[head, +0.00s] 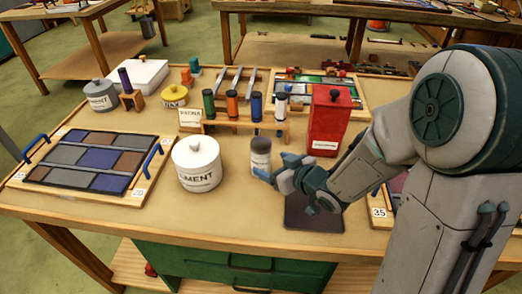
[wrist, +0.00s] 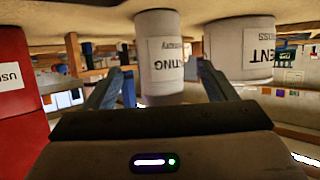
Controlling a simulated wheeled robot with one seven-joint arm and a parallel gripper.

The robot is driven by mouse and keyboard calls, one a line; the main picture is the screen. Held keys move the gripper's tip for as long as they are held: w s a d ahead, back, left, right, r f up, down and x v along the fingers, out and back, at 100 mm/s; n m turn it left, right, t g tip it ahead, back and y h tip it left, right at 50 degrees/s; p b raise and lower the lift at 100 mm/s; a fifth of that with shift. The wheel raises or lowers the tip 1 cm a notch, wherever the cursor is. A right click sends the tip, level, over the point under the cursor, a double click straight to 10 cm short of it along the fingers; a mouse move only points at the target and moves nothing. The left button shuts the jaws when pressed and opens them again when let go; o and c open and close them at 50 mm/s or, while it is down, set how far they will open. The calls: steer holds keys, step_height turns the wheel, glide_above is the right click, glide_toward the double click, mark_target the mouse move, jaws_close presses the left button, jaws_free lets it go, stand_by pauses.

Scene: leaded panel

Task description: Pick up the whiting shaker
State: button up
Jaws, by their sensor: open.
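The whiting shaker (head: 260,158) is a small white cylinder with a grey top, standing upright on the table just right of the large white cement tub. My gripper (head: 273,167) is open beside it, on its right side, and partly hides its lower part. In the wrist view, which is upside down, the whiting shaker (wrist: 160,40) with its printed label shows between the two open fingers of my gripper (wrist: 160,70). I cannot tell whether either finger touches it.
The cement tub (head: 197,167) stands close on the left. A red box (head: 328,120) stands behind my wrist. A wooden rack (head: 240,126) with several coloured bottles is behind the shaker. A dark mat (head: 312,216) lies under my gripper. A leaded panel (head: 90,163) lies at left.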

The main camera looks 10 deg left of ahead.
mark_target(261, 158)
steer(key=shift+w+a+f+p, duration=0.3)
steer(key=shift+w+a+p, duration=0.05)
steer(key=shift+w+a, duration=0.1)
steer(key=shift+p+x, duration=0.3)
steer(key=shift+x, duration=2.2)
steer(key=shift+r, duration=0.1)
steer(key=c, duration=1.2)
